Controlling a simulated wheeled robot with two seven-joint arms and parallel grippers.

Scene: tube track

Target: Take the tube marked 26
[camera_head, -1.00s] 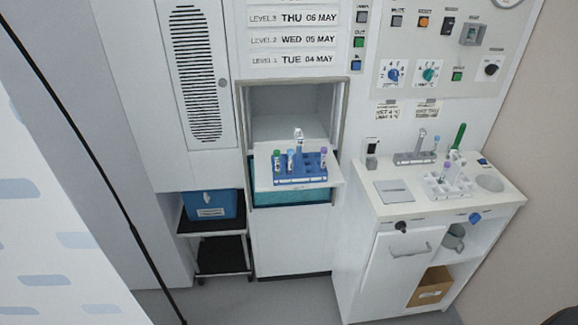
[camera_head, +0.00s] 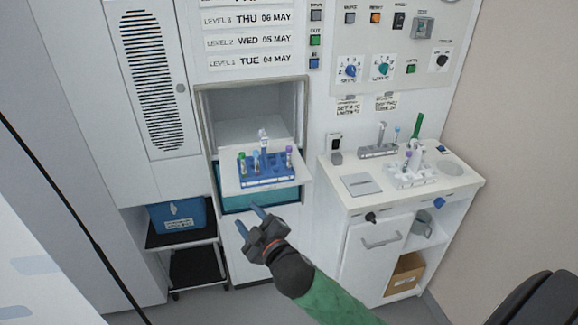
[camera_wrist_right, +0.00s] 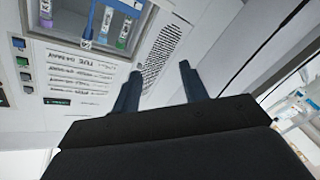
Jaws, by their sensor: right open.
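A blue rack (camera_head: 268,175) stands on a white pulled-out shelf (camera_head: 232,186) in the middle of the head view. It holds a green-capped tube (camera_head: 242,163), a blue-capped tube (camera_head: 256,166) and a purple-capped tube (camera_head: 289,156). No number 26 is legible on any tube. My right gripper (camera_head: 249,218) is open and empty, below and in front of the shelf, apart from the rack. Its fingers (camera_wrist_right: 160,70) also show in the right wrist view, with tubes (camera_wrist_right: 106,22) at the upper left edge. My left gripper is not in view.
A white counter (camera_head: 350,203) at the right carries a white rack (camera_head: 412,178) with several tubes and a grey rack (camera_head: 378,151). A blue bin (camera_head: 178,216) sits on a black cart at the left. The cabinet opening (camera_head: 250,115) is behind the shelf.

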